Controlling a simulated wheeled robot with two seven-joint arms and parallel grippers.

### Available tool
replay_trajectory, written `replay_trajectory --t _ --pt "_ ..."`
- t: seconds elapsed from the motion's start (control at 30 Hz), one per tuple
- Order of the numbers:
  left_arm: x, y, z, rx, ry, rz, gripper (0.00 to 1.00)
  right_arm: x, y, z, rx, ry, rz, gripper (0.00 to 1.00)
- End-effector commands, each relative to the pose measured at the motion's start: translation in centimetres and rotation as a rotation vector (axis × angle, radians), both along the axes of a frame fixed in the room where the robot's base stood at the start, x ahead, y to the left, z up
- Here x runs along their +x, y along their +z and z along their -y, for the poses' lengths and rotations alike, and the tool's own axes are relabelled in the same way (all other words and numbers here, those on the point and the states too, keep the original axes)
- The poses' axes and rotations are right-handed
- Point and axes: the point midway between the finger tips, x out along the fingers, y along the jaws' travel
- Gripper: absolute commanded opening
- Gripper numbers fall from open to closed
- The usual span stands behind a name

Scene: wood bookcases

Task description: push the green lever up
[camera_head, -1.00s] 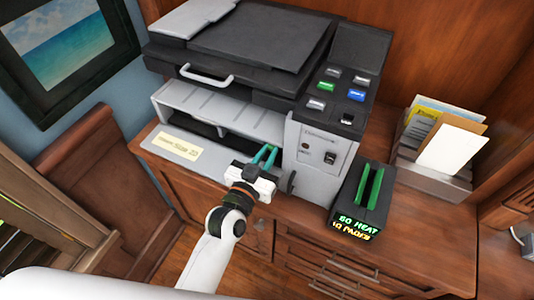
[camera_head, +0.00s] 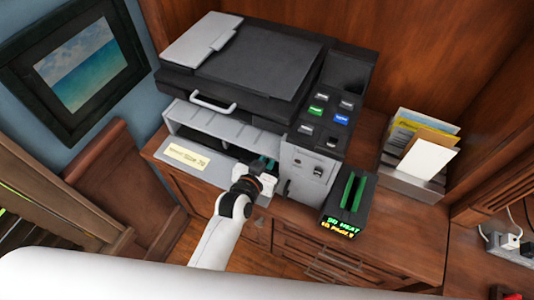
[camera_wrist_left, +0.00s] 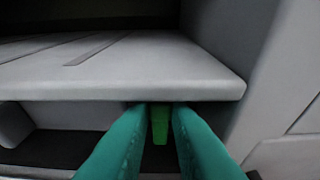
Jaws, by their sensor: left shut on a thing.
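The green lever (camera_wrist_left: 160,122) shows in the left wrist view. It is a small upright tab under the front edge of a grey tray panel (camera_wrist_left: 120,65). My left gripper (camera_wrist_left: 159,125) has teal fingers on both sides of the lever and is shut on it. In the head view my left gripper (camera_head: 265,165) reaches into the lower opening of the grey and black printer (camera_head: 250,65). The lever cannot be made out there, as the gripper and printer hide it. My right gripper is not in view.
A black box with green slots and a lit display (camera_head: 345,205) stands right of the printer. A paper holder (camera_head: 420,155) is farther right on the wooden cabinet (camera_head: 400,240). A chair (camera_head: 120,195) is at left.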

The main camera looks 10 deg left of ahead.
Motion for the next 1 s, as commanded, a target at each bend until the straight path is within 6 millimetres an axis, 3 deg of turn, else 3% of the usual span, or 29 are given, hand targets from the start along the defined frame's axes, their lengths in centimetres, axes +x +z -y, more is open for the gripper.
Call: replay_trajectory --t 0.33,0.37,0.47,0.8,1.0 --pt "0.1 0.0 0.0 0.001 0.001 -0.005 0.00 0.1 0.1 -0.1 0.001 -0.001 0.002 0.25" --pt "0.1 0.0 0.0 0.001 0.001 -0.005 0.21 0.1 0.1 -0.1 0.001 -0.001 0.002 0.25" --pt "0.1 0.0 0.0 0.001 0.001 -0.004 0.37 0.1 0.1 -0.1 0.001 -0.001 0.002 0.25" --pt "-0.2 0.1 -0.1 0.001 0.000 -0.004 0.38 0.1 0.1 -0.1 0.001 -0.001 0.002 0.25" --pt "-2.6 0.8 -0.8 0.001 0.000 -0.005 0.38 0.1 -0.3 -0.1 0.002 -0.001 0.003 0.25"
